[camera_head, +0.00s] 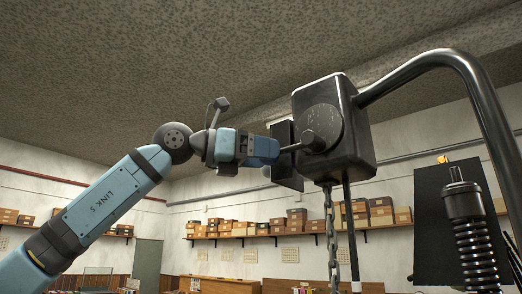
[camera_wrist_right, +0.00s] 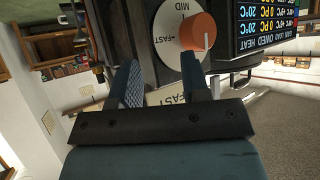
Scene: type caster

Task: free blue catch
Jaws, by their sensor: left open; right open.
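I cannot make out a blue catch in either view. My left gripper (camera_head: 272,150) is in the middle of the head view, at the left side of a dark metal box (camera_head: 362,150) with a round disc (camera_head: 322,122) on its face. A short rod (camera_head: 298,148) sticks out from the disc toward the gripper; I cannot tell whether they touch. My right gripper (camera_wrist_right: 160,62) is open and empty in the right wrist view. Beyond its fingers is an orange knob (camera_wrist_right: 188,34) on a white dial marked MID and FAST. The right gripper does not show in the head view.
A chain (camera_head: 332,240) hangs below the box, and a thick dark pipe (camera_head: 440,62) curves from it to the right. A black panel (camera_head: 435,210) and a spring post (camera_head: 470,225) stand at right. A display (camera_wrist_right: 265,25) is beside the dial. Shelves with boxes line the wall.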

